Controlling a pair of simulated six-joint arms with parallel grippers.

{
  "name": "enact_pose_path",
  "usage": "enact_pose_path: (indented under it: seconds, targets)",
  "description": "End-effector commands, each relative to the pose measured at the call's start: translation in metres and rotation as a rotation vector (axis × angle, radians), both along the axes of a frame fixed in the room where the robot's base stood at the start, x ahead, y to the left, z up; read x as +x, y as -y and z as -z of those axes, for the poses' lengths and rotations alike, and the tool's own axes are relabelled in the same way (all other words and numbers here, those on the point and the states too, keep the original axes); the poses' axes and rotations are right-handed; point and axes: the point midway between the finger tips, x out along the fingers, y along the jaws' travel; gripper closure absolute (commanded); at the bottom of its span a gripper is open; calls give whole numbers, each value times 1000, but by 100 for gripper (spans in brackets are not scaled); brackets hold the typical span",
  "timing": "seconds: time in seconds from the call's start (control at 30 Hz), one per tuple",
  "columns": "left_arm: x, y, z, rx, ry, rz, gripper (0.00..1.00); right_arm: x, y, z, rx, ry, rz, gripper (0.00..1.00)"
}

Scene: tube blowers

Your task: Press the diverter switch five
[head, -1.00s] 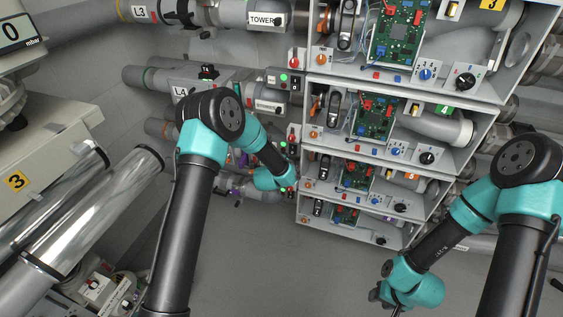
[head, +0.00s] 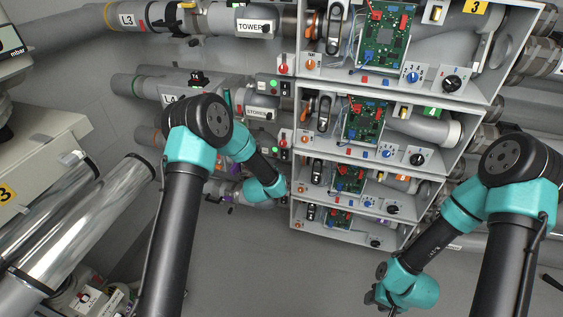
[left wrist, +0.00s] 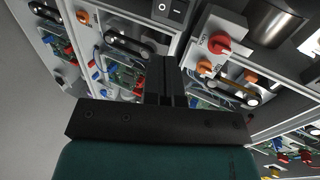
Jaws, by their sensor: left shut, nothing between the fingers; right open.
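I cannot read which switch is diverter switch five. My right gripper (head: 374,297) is open, low and away from the cabinets.
Stacked grey cabinets (head: 440,88) hold circuit boards (head: 386,38), knobs and pipes. A green button (head: 273,85) and red knobs are on boxes left of them. Shiny metal tubes (head: 85,235) stand at the left. The grey area below the cabinets is clear.

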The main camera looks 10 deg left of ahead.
Motion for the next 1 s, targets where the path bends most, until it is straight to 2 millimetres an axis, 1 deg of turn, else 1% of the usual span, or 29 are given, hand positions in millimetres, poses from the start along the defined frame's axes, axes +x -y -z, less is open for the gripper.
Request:
enact_pose_path:
  seconds: [0.17, 0.27, 0.8, 1.0]
  targets:
    - [6, 1, 3, 0, 1, 0, 100, 0, 0, 0, 0, 0, 0, 57]
    - [15, 2, 7, 0, 1, 0, 100, 0, 0, 0, 0, 0, 0, 57]
    - [85, 9, 37, 0, 1, -1, 100, 0, 0, 0, 0, 0, 0, 57]
    - [109, 11, 46, 0, 1, 0, 100, 0, 0, 0, 0, 0, 0, 57]
